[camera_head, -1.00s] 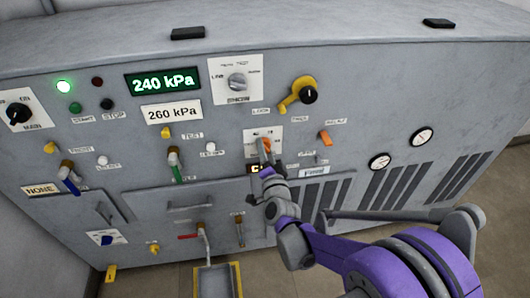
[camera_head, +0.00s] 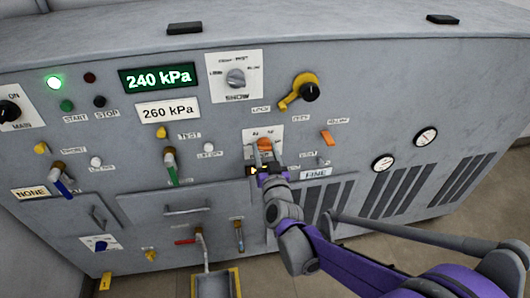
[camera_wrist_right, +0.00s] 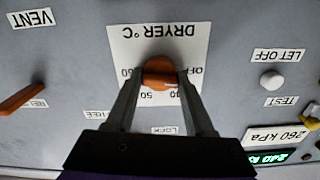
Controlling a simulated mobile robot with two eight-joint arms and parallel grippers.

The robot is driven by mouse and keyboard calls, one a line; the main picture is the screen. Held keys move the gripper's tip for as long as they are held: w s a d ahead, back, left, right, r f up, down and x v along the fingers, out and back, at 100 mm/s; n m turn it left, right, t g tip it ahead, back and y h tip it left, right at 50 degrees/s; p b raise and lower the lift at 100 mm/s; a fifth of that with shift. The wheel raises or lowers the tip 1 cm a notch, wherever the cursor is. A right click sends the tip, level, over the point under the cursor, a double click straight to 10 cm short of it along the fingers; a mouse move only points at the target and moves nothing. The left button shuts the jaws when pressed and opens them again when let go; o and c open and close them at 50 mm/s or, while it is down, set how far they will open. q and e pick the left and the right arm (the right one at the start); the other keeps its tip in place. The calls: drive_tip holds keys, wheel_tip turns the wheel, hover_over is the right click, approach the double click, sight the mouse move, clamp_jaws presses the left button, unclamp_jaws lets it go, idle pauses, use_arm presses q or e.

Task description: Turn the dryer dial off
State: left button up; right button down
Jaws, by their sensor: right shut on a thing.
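The dryer dial is an orange knob (camera_head: 264,144) on a white plate (camera_head: 277,134) in the middle of the grey panel. In the right wrist view the orange knob (camera_wrist_right: 160,74) sits on the upside-down "DRYER °C" plate (camera_wrist_right: 158,38), with OFF at the right and numbers at the left and below. My right gripper (camera_head: 264,152) is shut on the knob, one finger on each side, as the wrist view (camera_wrist_right: 160,84) also shows. The fingers hide parts of the scale; I cannot tell exactly which mark the knob points to. My left gripper is not in view.
An orange lever (camera_head: 327,138) stands right of the dial, and a yellow handle with a black knob (camera_head: 300,92) above it. Green-handled (camera_head: 171,168) and blue-handled (camera_head: 61,178) valves are left.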

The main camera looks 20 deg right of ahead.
drive_tip(key=shift+n, duration=0.9)
drive_tip(key=shift+c, duration=1.4)
unclamp_jaws()
drive_tip(key=shift+s, duration=0.1)
drive_tip(key=v, duration=1)
drive_tip(key=shift+s+p, duration=0.35)
drive_tip(key=shift+a, duration=0.1)
